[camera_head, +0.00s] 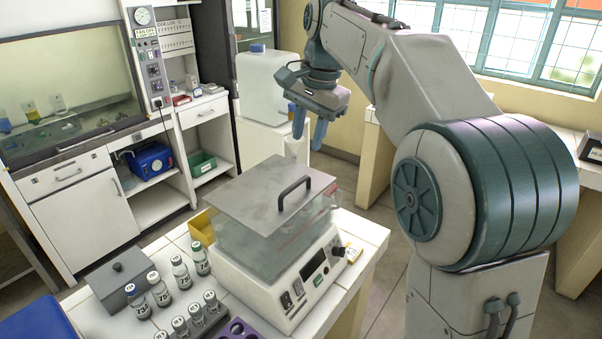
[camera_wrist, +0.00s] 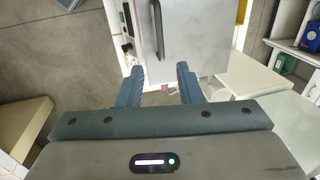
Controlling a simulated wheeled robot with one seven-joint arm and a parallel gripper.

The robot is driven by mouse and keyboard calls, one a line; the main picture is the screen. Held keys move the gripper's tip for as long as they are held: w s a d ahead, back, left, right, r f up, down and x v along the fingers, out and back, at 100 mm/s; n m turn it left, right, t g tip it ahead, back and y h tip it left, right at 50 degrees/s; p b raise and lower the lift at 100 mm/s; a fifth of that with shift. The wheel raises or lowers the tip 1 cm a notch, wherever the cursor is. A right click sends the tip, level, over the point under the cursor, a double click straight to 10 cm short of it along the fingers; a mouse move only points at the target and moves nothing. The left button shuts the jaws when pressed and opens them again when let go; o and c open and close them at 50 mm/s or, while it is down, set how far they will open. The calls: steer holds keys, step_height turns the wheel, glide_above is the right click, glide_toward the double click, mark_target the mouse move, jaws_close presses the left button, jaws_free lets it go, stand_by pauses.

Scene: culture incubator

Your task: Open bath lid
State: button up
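The water bath (camera_head: 300,279) is a white box with a clear tank on the tiled bench. Its flat grey lid (camera_head: 255,197) lies over the tank, with a dark arched handle (camera_head: 294,193) on top. In the wrist view the lid (camera_wrist: 206,38) is beyond the fingertips, and the handle (camera_wrist: 158,30) points toward the gap between them. My gripper (camera_head: 309,138) is above and behind the bath in the head view, fingers pointing down, apart from the lid. In the wrist view my gripper (camera_wrist: 159,72) is open with nothing between its fingers.
Several labelled bottles (camera_head: 160,290), a small grey lidded box (camera_head: 118,276) and a purple rack (camera_head: 240,328) stand left of and in front of the bath. A white carboy (camera_head: 268,88) stands near my gripper.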

mark_target(299, 182)
steer(key=f, duration=0.3)
steer(key=w+a+f, duration=0.1)
steer(key=f, duration=0.6)
steer(key=shift+w+a+f, duration=0.15)
steer(key=shift+a+f, duration=0.2)
steer(key=shift+f, duration=0.05)
jaws_close()
